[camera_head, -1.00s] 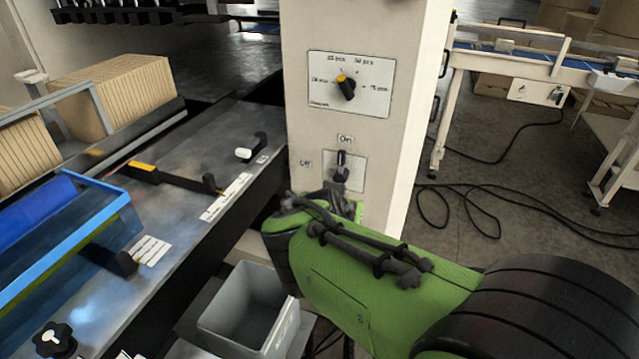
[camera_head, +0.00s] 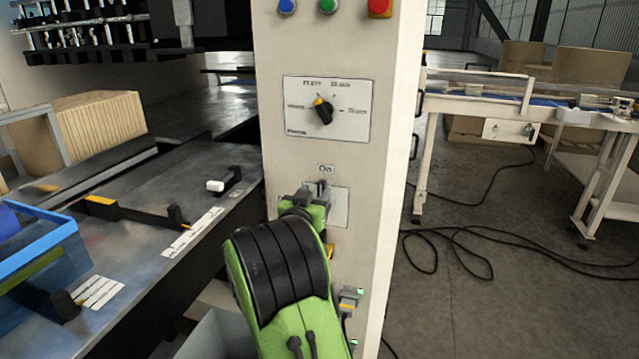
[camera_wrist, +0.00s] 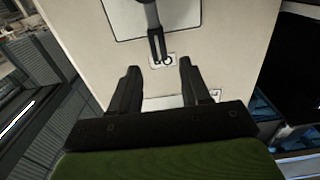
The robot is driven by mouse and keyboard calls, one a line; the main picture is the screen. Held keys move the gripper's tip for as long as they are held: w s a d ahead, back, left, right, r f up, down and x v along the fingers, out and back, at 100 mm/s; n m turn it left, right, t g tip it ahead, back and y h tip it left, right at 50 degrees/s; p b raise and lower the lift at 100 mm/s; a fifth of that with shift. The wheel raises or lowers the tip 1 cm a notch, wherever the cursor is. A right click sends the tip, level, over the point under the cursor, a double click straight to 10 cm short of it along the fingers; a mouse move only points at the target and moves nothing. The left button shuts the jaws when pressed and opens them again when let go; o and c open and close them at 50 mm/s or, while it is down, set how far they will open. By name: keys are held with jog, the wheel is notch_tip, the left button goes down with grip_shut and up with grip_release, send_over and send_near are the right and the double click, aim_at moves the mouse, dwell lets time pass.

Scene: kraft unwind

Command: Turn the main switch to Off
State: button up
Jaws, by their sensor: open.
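The main switch (camera_head: 322,187) is on the cream cabinet front, below the "On" label (camera_head: 325,169). My arm and gripper cover most of its plate in the head view, including where "Off" is printed. In the wrist view the dark switch lever (camera_wrist: 155,32) points at the "On" label (camera_wrist: 163,60). My gripper (camera_wrist: 158,72) is open, with nothing between its two dark fingers. The fingertips are on either side of the label, just short of the lever's tip in the picture. The head view shows my gripper (camera_head: 308,199) close to the cabinet at the switch.
A dial panel (camera_head: 327,110) with a black and yellow knob is above the switch. Blue, green and red buttons (camera_head: 380,6) are at the top. A machine bed (camera_head: 130,235) with a blue tray lies left. Cables cross the floor at right.

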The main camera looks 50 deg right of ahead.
aim_at(321, 185)
jog(key=x, duration=0.4)
jog(key=shift+w+d, duration=0.2)
jog(key=shift+d, duration=0.1)
grip_shut()
